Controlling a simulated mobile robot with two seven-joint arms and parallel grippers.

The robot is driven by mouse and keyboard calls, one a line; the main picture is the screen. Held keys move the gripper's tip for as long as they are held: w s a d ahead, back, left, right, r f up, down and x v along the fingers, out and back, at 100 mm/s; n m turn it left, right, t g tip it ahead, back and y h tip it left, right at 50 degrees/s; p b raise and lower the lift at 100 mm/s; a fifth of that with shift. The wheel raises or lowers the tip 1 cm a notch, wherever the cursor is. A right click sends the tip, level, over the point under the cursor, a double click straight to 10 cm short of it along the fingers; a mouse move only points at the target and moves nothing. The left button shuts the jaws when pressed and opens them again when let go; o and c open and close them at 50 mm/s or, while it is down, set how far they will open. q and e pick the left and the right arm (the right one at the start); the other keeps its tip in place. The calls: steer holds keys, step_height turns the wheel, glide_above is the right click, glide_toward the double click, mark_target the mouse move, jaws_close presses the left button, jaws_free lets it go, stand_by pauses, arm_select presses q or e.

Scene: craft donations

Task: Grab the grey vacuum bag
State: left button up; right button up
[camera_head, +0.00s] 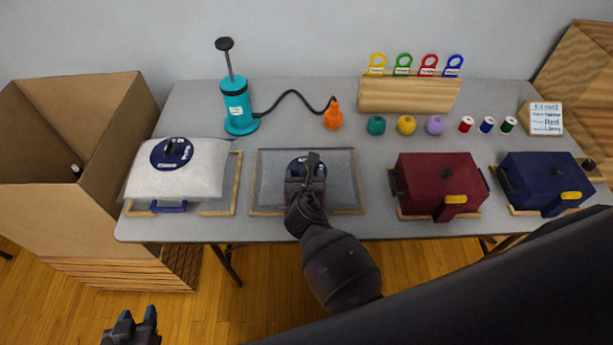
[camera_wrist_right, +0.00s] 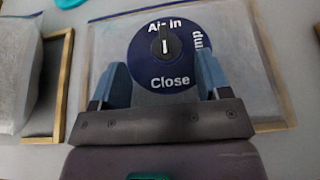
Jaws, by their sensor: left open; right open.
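A flat, grey, see-through vacuum bag (camera_head: 340,180) lies in a wooden frame in the middle of the table. It also shows in the right wrist view (camera_wrist_right: 240,50). Its round dark blue valve (camera_wrist_right: 188,50) reads "Air in" and "Close", with a third label partly seen, and has a black knob (camera_wrist_right: 166,44). My right gripper (camera_head: 313,160) is over this bag, open, its fingers on either side of the valve's near part; contact cannot be told. My left gripper (camera_head: 131,318) is open and empty, low in front of the table at the left.
A puffy whitish bag (camera_head: 200,168) lies left; dark red (camera_head: 430,175) and navy (camera_head: 538,172) bags lie right. Behind are a teal pump (camera_head: 239,108) with a hose to an orange nozzle (camera_head: 333,117), yarn balls, spools and a tag rack (camera_head: 410,96). An open cardboard box (camera_head: 85,205) stands left.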

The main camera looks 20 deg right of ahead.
mark_target(307, 168)
steer(key=shift+d+r+b+x, duration=0.1)
steer(key=shift+d+b+x, duration=0.1)
steer(key=shift+x, duration=0.95)
steer(key=shift+d+r+b+x, duration=0.1)
steer(key=shift+r+b+x, duration=0.1)
steer(key=shift+x, duration=1)
steer(key=shift+c, duration=0.2)
jaws_close()
